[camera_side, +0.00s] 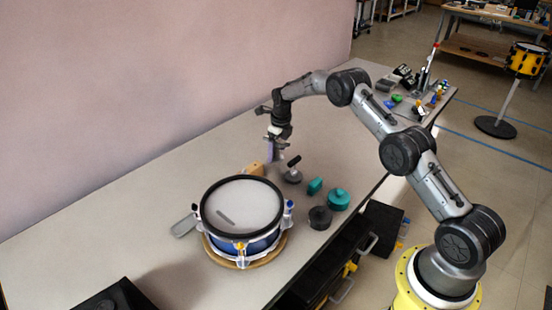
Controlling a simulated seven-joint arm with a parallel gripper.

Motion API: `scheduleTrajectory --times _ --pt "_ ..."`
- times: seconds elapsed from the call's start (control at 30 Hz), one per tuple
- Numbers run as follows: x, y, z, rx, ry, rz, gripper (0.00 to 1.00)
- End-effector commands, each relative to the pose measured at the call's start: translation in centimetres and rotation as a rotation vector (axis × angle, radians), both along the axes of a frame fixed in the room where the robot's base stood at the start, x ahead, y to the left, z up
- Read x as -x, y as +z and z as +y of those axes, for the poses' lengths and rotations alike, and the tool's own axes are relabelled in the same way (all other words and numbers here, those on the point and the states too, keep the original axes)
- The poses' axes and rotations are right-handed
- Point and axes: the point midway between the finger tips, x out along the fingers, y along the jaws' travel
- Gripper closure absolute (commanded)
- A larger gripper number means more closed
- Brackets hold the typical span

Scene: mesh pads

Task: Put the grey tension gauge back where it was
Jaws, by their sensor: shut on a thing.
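My gripper (275,140) points down above the table behind the drum, shut on a slim lavender thing (269,153). Its fingers and the held part are small and partly blended together. A small grey round piece with a black handle (292,176) stands on the table just right of and in front of my gripper, apart from it; it looks like the tension gauge, but I cannot read its details. The blue drum (262,246) with a white head sits on a round wooden base (242,263), with a short grey stick-like mark or piece (226,217) on its head.
Right of the drum are a teal block (315,186), a teal round pot (339,199) and a dark round pot (320,217). A wooden block (253,169) lies behind the drum, a grey flat piece (184,226) at its left. The table's left is clear.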

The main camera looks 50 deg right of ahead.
Motion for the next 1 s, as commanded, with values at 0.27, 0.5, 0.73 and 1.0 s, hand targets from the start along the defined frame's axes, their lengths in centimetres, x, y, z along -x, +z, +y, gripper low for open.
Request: scheduleTrajectory --times 0.27,0.5,0.73,1.0 --pt "-0.9 -0.8 -0.3 0.001 0.0 -0.005 1.0" --pt "-0.8 -3.7 -0.3 0.001 0.0 -0.004 1.0" --pt "-0.9 -3.7 -0.3 0.001 0.0 -0.006 1.0" --pt "-0.7 -4.2 -0.2 0.0 0.0 0.0 0.0"
